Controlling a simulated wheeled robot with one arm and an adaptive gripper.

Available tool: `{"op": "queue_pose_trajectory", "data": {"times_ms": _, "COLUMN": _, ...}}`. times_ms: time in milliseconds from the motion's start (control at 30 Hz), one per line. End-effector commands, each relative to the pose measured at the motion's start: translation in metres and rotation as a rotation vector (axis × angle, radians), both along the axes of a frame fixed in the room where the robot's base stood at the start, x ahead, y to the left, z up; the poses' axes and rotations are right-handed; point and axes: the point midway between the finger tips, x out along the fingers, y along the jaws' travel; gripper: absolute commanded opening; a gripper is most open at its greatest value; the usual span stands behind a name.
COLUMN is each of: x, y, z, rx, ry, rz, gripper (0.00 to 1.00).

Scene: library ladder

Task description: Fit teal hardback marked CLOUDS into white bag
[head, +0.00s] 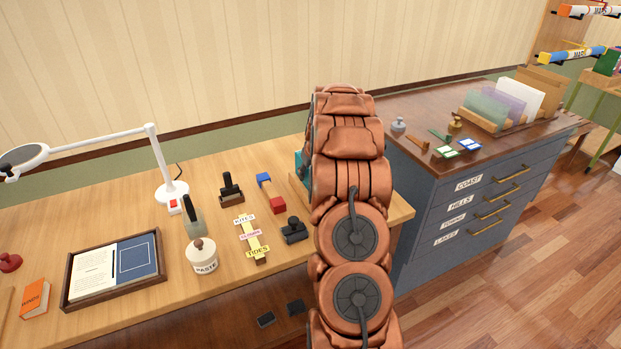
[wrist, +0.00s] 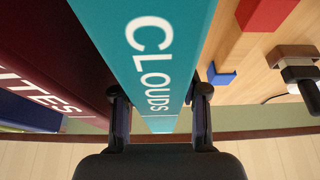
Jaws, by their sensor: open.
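The teal hardback marked CLOUDS (wrist: 165,45) fills the middle of the wrist view, its lettered spine facing the camera. A small teal patch of it (head: 299,161) shows beside my copper-coloured arm in the head view; the rest is hidden. My gripper (wrist: 160,100) is open, with one finger on each side of the spine. I cannot tell whether either finger touches it. In the head view my arm hides the gripper. No white bag shows in either view.
A dark red book (wrist: 45,50) stands close at the teal book's left, with a blue book (wrist: 28,112) beyond. The bench (head: 120,210) holds a lamp (head: 160,160), paste jar (head: 202,255), stampers and a framed tray (head: 115,270). A blue drawer cabinet (head: 440,250) stands at the right.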

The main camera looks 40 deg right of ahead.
Motion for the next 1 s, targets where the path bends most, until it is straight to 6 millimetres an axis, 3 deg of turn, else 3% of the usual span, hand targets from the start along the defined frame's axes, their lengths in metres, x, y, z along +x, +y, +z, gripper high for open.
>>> {"op": "queue_pose_trajectory", "data": {"times_ms": 300, "x": 0.0016, "y": -0.0008, "z": -0.0041, "rx": -0.001, "ry": -0.001, "rz": 0.0, "gripper": 0.43}}
{"op": "queue_pose_trajectory", "data": {"times_ms": 700, "x": 0.0018, "y": -0.0009, "z": -0.0036, "rx": -0.002, "ry": -0.002, "rz": 0.0, "gripper": 0.01}}
{"op": "queue_pose_trajectory", "data": {"times_ms": 1000, "x": 0.0019, "y": -0.001, "z": -0.0031, "rx": -0.002, "ry": -0.002, "rz": 0.0, "gripper": 0.0}}
